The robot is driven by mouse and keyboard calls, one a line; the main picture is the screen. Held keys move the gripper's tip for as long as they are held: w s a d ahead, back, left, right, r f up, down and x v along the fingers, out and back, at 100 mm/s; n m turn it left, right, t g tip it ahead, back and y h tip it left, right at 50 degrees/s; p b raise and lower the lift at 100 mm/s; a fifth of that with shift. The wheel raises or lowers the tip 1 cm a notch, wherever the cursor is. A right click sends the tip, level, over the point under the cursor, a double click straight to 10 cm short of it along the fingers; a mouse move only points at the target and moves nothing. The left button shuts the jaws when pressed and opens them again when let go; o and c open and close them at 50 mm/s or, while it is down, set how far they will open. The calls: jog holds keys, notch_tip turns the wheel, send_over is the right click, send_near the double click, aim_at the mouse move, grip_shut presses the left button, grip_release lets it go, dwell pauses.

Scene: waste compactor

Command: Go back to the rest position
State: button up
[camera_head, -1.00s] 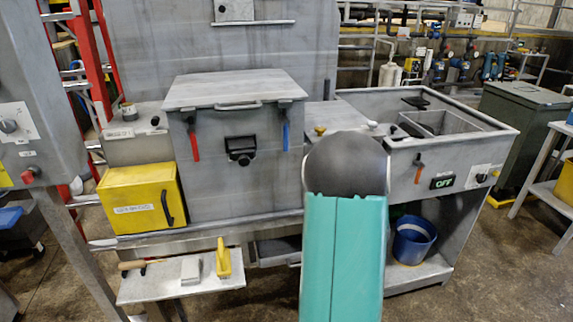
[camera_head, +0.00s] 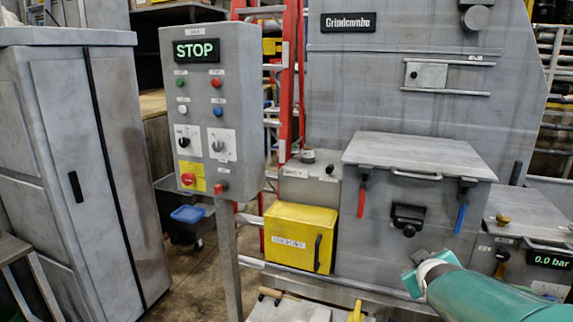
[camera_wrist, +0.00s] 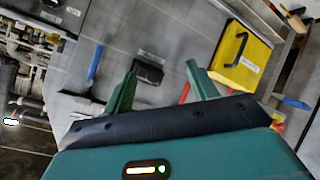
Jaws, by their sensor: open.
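My gripper (camera_wrist: 160,92) shows in the wrist view with its two green fingers spread apart and nothing between them. The grey compactor box (camera_head: 390,245) with its black latch (camera_head: 408,218) is beyond the fingers, and the latch also shows in the wrist view (camera_wrist: 148,71). A red handle (camera_head: 362,198) and a blue handle (camera_head: 461,217) hang on the box front.
A control panel (camera_head: 209,110) reading STOP stands on a post left of the compactor. A yellow box (camera_head: 299,237) sits beside the compactor. A tall grey cabinet (camera_head: 85,170) is at the left. A red ladder (camera_head: 291,80) stands behind. Floor shows between cabinet and post.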

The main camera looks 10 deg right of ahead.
jog(key=s+a+m+g+y, duration=0.1)
jog(key=s+a+g+y, duration=0.1)
jog(key=s+a, duration=0.6)
jog(key=s+a+m+g+y, duration=0.1)
jog(key=s+a+g+y, duration=0.2)
jog(key=s+a, duration=0.5)
jog(key=a, duration=0.8)
jog(key=shift+s+a+f, duration=0.25)
jog(key=shift+s, duration=0.1)
jog(key=shift+d, duration=0.1)
dwell(2.3)
